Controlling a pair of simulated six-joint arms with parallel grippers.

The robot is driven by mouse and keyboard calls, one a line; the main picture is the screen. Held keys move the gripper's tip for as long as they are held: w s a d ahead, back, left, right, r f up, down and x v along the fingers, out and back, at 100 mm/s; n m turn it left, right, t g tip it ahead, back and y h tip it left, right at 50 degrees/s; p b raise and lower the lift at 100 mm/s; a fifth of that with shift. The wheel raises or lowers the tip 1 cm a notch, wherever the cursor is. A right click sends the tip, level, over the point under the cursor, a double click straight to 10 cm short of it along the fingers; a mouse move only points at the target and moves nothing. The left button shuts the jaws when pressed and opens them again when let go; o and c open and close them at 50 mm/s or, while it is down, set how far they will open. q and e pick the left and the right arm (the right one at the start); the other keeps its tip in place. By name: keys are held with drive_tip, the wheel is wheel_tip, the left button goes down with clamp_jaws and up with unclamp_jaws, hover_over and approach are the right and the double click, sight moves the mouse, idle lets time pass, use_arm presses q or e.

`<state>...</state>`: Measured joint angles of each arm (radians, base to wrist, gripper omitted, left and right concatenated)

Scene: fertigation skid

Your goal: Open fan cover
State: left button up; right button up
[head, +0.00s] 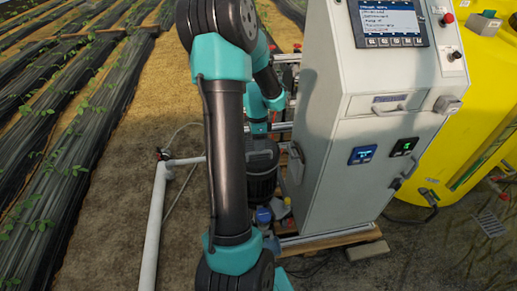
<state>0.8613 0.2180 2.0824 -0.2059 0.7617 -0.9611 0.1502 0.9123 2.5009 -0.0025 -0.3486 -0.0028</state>
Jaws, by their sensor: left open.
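A grey control cabinet (335,170) stands right of centre. A small light-grey housing (295,163) sticks out from its left side and may be the fan cover; I see it nearly edge-on, so I cannot tell whether it is open or shut. My left arm crosses the middle of the view, and its left gripper (259,142) points down just left of the housing, above a dark ribbed cylinder (262,178). The left gripper is open, its fingers small and partly hidden, and I see no contact with the housing. My right gripper is not in view.
The cabinet front carries a screen (390,20), a handle (400,109) and two small displays. A yellow tank (460,140) stands to the right. White pipe (155,215) runs on the left. Crop rows under black film lie farther left.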

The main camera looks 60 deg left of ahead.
use_arm(q)
drive_tip(key=shift+s+d+f, duration=0.1)
drive_tip(key=shift+d+f, duration=0.05)
drive_tip(key=shift+f, duration=0.6)
drive_tip(key=shift+d+f, duration=0.1)
drive_tip(key=shift+f, duration=0.65)
clamp_jaws()
